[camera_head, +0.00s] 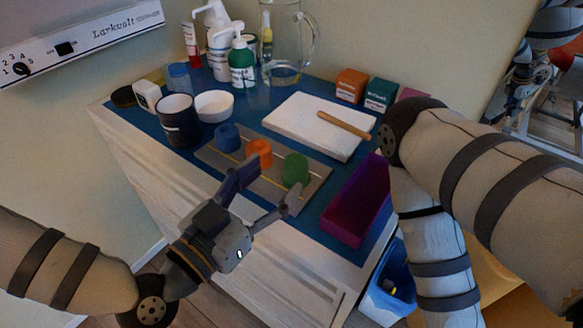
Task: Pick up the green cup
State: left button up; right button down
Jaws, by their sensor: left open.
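The green cup (295,169) stands on a grey mat (215,157) with pale lines, at the mat's right end. An orange cup (259,152) and a blue cup (228,137) stand in a row to its left. My left gripper (271,187) is open and empty. Its fingers are spread in front of the cups, with one fingertip near the orange cup and the other just below the green cup. I cannot tell whether either touches. My right arm comes in from the right and bends down; its gripper is out of view.
A purple tray (345,231) lies right of the mat. Behind are a white pad (305,127) with a wooden stick (344,125), small boxes (351,85), a dark mug (178,120), a white bowl (213,106), bottles (242,64) and a glass jug (283,45). A blue-lined bin (388,295) stands below right.

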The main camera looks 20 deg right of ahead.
aim_at(289, 169)
pick_arm(q)
jog(key=x, duration=0.5)
jog(key=shift+w+d+f, duration=0.1)
jog(key=shift+d+f, duration=0.2)
jog(key=shift+f, duration=0.1)
jog(key=c, duration=1.1)
